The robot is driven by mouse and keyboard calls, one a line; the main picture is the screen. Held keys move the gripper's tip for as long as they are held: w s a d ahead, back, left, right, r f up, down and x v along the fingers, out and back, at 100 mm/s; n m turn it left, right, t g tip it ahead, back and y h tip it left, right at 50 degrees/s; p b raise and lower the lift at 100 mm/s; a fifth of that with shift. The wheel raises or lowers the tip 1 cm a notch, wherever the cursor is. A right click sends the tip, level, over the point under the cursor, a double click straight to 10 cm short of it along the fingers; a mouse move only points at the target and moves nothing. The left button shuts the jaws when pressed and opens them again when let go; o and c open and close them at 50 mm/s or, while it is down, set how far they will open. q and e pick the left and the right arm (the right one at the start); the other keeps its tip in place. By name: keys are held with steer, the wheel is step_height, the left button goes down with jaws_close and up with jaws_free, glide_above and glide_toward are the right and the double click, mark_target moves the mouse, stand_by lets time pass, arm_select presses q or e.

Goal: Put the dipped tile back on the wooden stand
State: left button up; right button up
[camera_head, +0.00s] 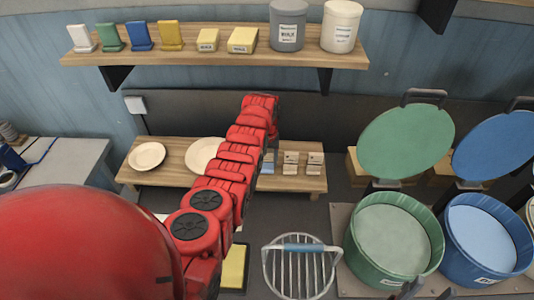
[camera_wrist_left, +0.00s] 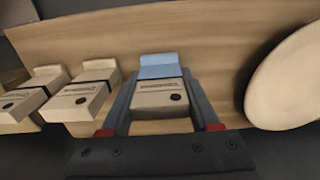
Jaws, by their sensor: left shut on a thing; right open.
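The tile has a blue end (camera_wrist_left: 158,68) and a cream body with a dark dot, seen in the left wrist view. My left gripper (camera_wrist_left: 160,88) is shut on it, with one finger along each side. The wooden stand (camera_wrist_left: 215,50) is right behind the tile; I cannot tell whether they touch. A little of the tile's blue (camera_head: 268,157) shows there.
Two undipped-looking cream tiles (camera_wrist_left: 82,102) sit beside the held one, and a round plate (camera_wrist_left: 290,85) lies on its other side. A green tub (camera_head: 393,240) and a blue tub (camera_head: 487,240) stand open at right, near a wire rack (camera_head: 300,268).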

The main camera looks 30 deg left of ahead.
arm_select(q)
steer(key=shift+w+f, duration=0.1)
steer(key=shift+w, duration=0.05)
steer(key=shift+s+d+b, duration=0.15)
steer(key=shift+s+b, duration=0.15)
steer(key=shift+b, duration=0.05)
steer(key=o, duration=1.1)
steer(key=shift+c, duration=0.2)
steer(key=o, duration=0.4)
steer(key=shift+w+f, duration=0.1)
steer(key=shift+w, duration=0.05)
